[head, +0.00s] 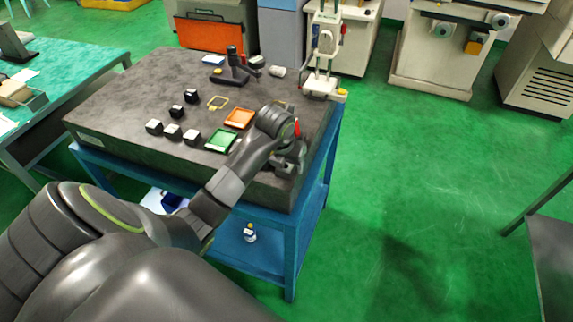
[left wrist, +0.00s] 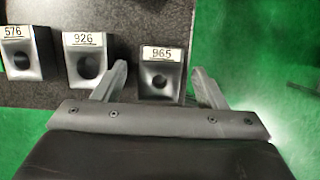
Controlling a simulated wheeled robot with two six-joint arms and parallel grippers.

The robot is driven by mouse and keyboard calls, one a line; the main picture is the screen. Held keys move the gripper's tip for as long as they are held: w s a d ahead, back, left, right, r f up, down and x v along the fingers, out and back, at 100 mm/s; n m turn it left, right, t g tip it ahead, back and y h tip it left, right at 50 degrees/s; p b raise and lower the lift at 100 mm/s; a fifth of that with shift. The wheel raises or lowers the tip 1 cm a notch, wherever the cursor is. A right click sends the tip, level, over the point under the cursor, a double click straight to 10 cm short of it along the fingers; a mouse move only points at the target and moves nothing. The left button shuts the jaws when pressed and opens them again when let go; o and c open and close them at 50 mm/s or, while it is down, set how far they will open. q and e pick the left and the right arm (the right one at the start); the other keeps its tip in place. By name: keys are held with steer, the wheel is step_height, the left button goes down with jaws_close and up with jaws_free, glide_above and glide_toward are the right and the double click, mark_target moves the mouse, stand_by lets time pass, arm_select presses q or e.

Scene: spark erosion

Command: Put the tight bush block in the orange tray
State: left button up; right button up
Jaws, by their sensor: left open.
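The orange tray (head: 239,118) lies on the dark stone table top, left of my left gripper and empty as far as I can see. My left gripper (head: 288,165) is low near the table's right edge. In the left wrist view its open fingers (left wrist: 160,84) stand on either side of a grey block labelled 965 (left wrist: 161,66), not visibly gripping it. Blocks labelled 926 (left wrist: 85,58) and 576 (left wrist: 20,52) stand to its left. Each block has a round hole, and the holes differ in size. No label says which is the tight bush block. My right gripper is out of view.
A green tray (head: 221,140) lies before the orange one, a yellow frame (head: 218,102) behind. Several small dark blocks (head: 172,131) stand to the left. A dark stand (head: 233,70) and a white upright instrument (head: 323,50) are at the back. Floor lies beyond the right edge.

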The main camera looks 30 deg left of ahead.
arm_select(q)
steer(key=shift+c, duration=0.2)
jaws_close()
steer(key=shift+r, duration=0.1)
